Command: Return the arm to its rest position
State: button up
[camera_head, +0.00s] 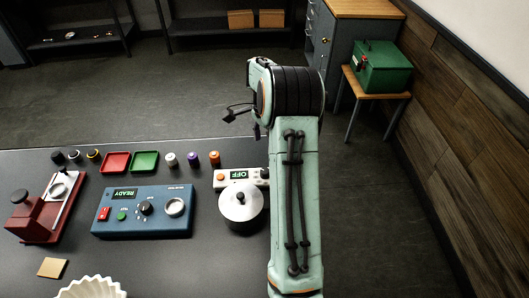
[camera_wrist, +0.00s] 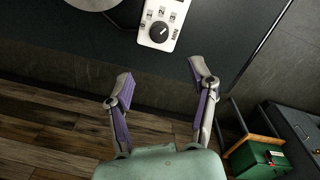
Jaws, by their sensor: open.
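My arm rises along the right edge of the dark table and bends over at its top in the head view. My gripper (camera_head: 240,122) hangs to the left of that bend, past the table's far edge. In the wrist view my gripper (camera_wrist: 158,76) has its two fingers wide apart, with nothing between them. The white timer unit with a black knob (camera_wrist: 159,32) lies beyond the fingertips, apart from them.
On the table (camera_head: 150,262) stand a blue READY box (camera_head: 143,211), a red press-like device (camera_head: 30,217), a red tray (camera_head: 116,162), a green tray (camera_head: 145,162) and several small cylinders. A green case (camera_head: 383,67) sits on a stool at right. The floor between is open.

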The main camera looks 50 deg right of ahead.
jog(key=shift+r, duration=0.3)
jog(key=shift+a, duration=0.1)
jog(key=w+a+r+n+t+h, duration=0.2)
jog(key=w+a+r+n, duration=0.3)
jog(key=a+r, duration=0.75)
jog(key=s+a+r+n+t, duration=0.1)
jog(key=s+a+r+n, duration=0.3)
jog(key=a, duration=0.6)
jog(key=s+a+f+n+g+y, duration=0.1)
jog(key=s+a+f+n, duration=0.1)
jog(key=s, duration=0.4)
jog(key=s+a+f+n+g, duration=0.1)
jog(key=s+a+f+n, duration=0.1)
jog(key=s+a+n, duration=0.2)
jog(key=s+a+f+n+y, duration=0.1)
jog(key=s+a+f+n, duration=0.2)
jog(key=s+n, duration=0.4)
jog(key=s+a, duration=0.1)
jog(key=s, duration=0.2)
jog(key=shift+s+g+y, duration=0.2)
jog(key=shift+g+y, duration=0.1)
jog(key=shift+g, duration=0.1)
